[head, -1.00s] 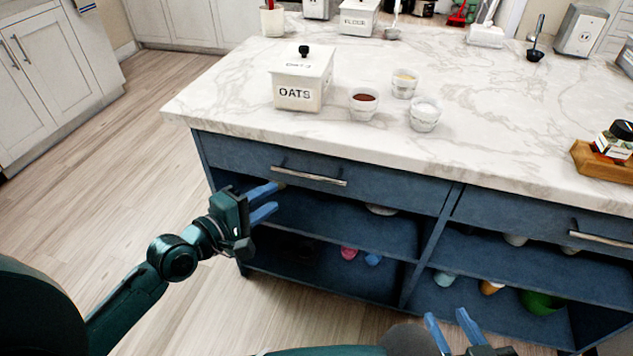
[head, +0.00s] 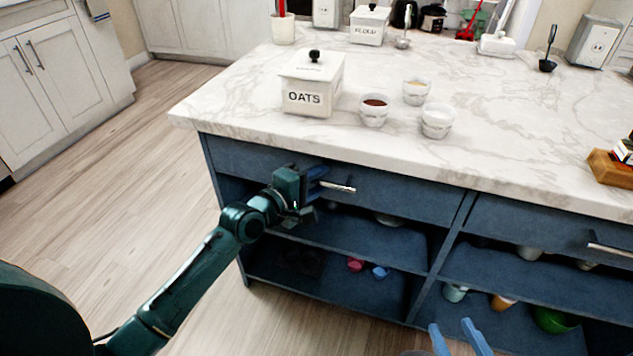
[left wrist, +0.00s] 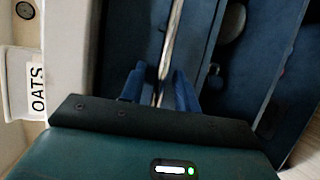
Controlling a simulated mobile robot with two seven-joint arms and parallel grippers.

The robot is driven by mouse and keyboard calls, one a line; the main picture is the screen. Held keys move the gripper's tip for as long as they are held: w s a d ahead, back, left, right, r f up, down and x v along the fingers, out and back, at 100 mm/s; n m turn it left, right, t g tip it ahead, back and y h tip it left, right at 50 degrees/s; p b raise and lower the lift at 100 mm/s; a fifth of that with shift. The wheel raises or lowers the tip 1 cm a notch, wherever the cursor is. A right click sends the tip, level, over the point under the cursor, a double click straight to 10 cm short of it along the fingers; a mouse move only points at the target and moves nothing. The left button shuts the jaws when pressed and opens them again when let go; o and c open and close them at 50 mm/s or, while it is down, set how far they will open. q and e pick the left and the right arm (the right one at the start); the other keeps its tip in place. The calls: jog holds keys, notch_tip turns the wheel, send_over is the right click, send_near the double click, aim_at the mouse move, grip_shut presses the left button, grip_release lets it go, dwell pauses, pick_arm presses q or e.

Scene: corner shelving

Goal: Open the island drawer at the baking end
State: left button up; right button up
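The left island drawer (head: 400,197) has a dark blue front and sits flush under the marble top, closed. Its silver bar handle (head: 342,188) is partly hidden behind my left gripper (head: 320,180) in the head view. In the left wrist view the handle (left wrist: 171,45) runs between the two blue fingers of my left gripper (left wrist: 160,84). Those fingers stand apart on either side of the bar, with gaps showing. My right gripper (head: 458,338) is open and empty at the bottom of the head view, away from the drawers.
A second drawer with its own handle (head: 610,250) is at the right. Open shelves (head: 350,235) with small bowls and cups lie below. The OATS canister (head: 311,85) and several small bowls stand on the marble top (head: 480,130). Floor (head: 130,170) is clear at the left.

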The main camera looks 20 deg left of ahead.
pick_arm(q)
grip_shut()
pick_arm(e)
jog(key=shift+f, duration=0.1)
dwell(0.3)
pick_arm(q)
jog(key=shift+s, duration=0.1)
